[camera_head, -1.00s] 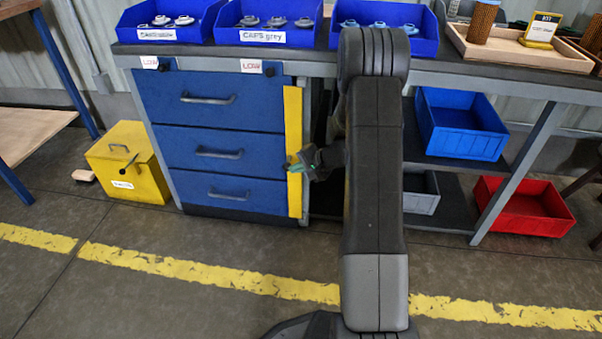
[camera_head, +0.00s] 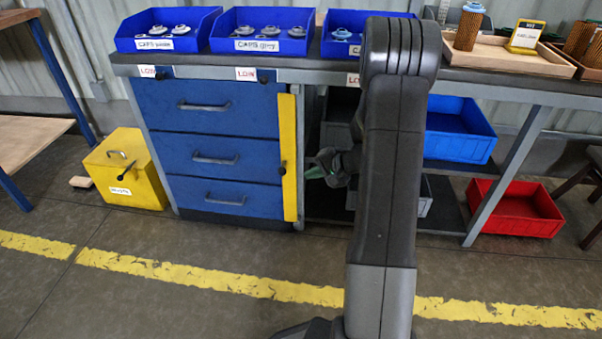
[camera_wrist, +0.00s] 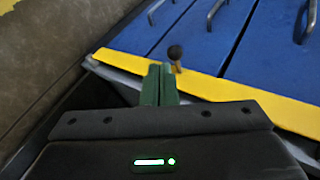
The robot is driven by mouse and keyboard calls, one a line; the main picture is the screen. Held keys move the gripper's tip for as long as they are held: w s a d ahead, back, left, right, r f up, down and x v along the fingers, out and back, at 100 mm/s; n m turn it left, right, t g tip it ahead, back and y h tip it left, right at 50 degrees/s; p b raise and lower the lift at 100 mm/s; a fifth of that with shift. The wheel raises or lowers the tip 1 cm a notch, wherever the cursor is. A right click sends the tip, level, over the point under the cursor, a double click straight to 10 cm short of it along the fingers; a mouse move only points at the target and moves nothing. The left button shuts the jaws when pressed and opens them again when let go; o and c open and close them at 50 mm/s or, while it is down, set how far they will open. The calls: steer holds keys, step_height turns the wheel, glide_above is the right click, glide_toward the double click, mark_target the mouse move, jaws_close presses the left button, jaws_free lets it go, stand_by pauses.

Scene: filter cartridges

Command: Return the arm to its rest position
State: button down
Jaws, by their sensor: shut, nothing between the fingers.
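My gripper (camera_head: 312,172) is in front of the bench, just right of the yellow strip (camera_head: 289,158) at the right edge of the blue drawer unit (camera_head: 213,150). Its green fingers (camera_wrist: 158,86) are together in the wrist view, with nothing between them. A dark round knob (camera_wrist: 175,53) on the yellow strip shows just beyond the fingertips; whether they touch cannot be told. My arm stands upright in the head view and hides part of the bench's lower shelf.
Blue bins of caps (camera_head: 258,32) stand on the bench top (camera_head: 330,68). A wooden tray (camera_head: 490,54) holds filter cartridges. A red bin (camera_head: 520,212) is below at right, and a yellow box (camera_head: 125,170) is on the floor at left. The floor in front is clear.

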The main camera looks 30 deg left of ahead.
steer(key=shift+s+p+v, duration=0.15)
steer(key=shift+v, duration=0.7)
steer(key=shift+s+p+v, duration=0.15)
steer(key=shift+v, duration=0.65)
